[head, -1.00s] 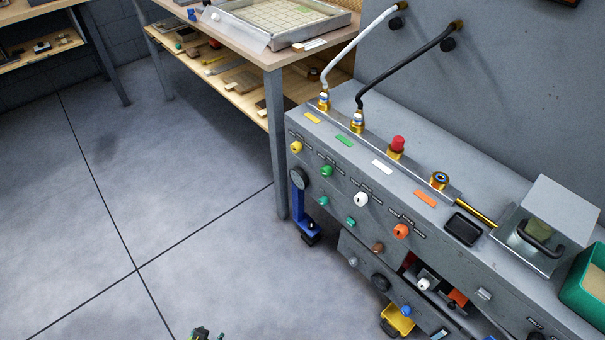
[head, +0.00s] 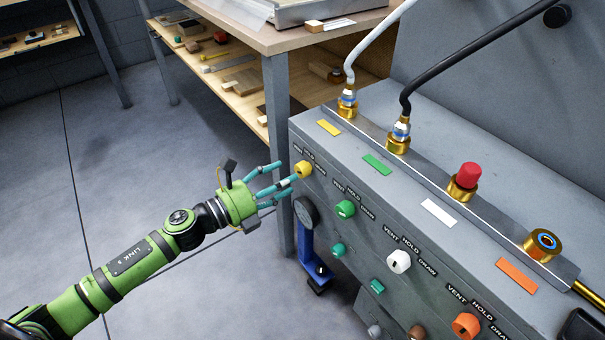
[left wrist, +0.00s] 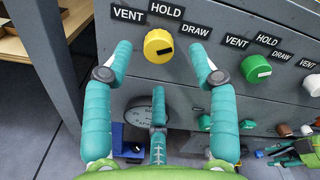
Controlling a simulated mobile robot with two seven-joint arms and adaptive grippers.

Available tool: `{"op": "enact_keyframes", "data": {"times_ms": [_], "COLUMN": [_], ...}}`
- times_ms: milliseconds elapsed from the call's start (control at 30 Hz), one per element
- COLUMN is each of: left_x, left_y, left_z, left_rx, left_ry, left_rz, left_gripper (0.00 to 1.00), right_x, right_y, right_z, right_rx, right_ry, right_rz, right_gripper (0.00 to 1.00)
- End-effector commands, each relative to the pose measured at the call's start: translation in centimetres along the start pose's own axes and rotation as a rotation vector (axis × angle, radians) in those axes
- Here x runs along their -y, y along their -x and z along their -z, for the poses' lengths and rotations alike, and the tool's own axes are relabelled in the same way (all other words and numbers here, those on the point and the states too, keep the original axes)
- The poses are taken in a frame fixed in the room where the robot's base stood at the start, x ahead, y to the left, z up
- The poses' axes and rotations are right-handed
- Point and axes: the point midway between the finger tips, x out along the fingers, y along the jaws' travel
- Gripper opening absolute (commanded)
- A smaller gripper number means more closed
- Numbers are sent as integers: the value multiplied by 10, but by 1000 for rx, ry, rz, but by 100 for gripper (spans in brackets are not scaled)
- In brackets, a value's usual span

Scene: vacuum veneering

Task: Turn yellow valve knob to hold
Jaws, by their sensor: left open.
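The yellow valve knob (head: 304,169) is at the far left end of the grey panel's front. In the left wrist view the yellow knob (left wrist: 158,46) has VENT, HOLD and DRAW labels around it, and its dark mark lies on the right, toward DRAW. My left gripper (head: 285,179) is open, with its teal fingertips close to the knob. In the left wrist view the fingers of my left gripper (left wrist: 160,62) stand on either side of the knob, with gaps. My right gripper (left wrist: 284,156) seems to show small at the lower right edge; its fingers are unclear.
Green (head: 345,209), white (head: 399,261) and orange (head: 466,326) knobs follow along the panel. A gauge (head: 307,211) with a blue clamp (head: 307,245) is below the yellow knob. A wooden table's leg (head: 278,130) stands just behind. Hoses rise from the panel's top.

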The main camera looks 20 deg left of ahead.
Motion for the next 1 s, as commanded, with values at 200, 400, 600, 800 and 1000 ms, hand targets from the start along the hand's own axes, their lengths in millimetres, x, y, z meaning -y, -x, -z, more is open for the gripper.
{"op": "enact_keyframes", "data": {"times_ms": [200, 400, 600, 800, 1000], "left_x": [0, -1, -1, -1, -1], "left_y": [-30, -43, -44, -44, -44], "left_z": [-1, 0, 0, 0, 0], "left_rx": [3, 2, 1, 2, 3], "left_ry": [2, 3, 4, 5, 5], "left_rz": [0, -2, -2, -2, -2], "left_gripper": [58, 58, 58, 6, 2], "right_x": [0, 0, 0, 1, 1], "right_y": [-2, -4, -4, -4, -4], "right_z": [0, -1, -2, -2, -1], "right_rx": [0, 2, 3, 3, 3], "right_ry": [0, 0, 0, 0, 0], "right_rz": [1, 1, 1, 1, 1], "right_gripper": [40, 40, 40, 40, 40]}}
